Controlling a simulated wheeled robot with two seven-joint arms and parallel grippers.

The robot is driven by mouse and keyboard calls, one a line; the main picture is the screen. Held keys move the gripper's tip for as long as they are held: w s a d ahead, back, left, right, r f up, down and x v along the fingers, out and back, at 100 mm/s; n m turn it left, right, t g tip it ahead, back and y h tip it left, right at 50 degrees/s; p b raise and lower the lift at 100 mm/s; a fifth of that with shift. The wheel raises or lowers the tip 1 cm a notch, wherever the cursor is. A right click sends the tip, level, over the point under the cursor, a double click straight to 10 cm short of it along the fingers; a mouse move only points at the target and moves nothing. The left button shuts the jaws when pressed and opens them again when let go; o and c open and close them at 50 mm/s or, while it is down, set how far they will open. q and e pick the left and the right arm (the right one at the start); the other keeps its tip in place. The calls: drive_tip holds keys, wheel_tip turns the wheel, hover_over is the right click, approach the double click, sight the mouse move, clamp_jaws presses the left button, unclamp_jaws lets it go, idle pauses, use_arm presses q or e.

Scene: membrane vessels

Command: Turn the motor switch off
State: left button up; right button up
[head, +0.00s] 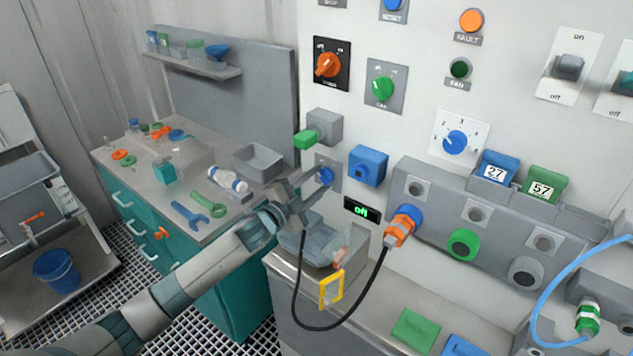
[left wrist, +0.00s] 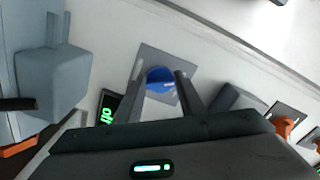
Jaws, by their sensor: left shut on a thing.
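A blue rotary knob (head: 326,175) sits on a grey square plate on the white wall panel, and I can read no label on it. In the left wrist view the blue knob (left wrist: 160,79) lies between my fingers. My left gripper (head: 311,186) reaches it from the left and is shut on it. A small black display (head: 362,209) to the lower right of the knob shows green text that looks like "off"; it also shows in the left wrist view (left wrist: 108,107). My right gripper is not in view.
A blue box (head: 368,166) and a grey block with a green end (head: 318,130) stand out from the panel close to the knob. A black cable (head: 297,290) hangs below my gripper to an orange plug (head: 401,227). A cluttered workbench (head: 185,235) is at left.

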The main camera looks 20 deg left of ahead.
use_arm(q)
drive_tip(key=o, duration=1)
drive_tip(key=shift+o, duration=0.2)
drive_tip(key=shift+s, duration=0.1)
drive_tip(key=b+v, duration=0.5)
drive_tip(key=v, duration=1.2)
drive_tip(key=shift+s+a+f, duration=0.1)
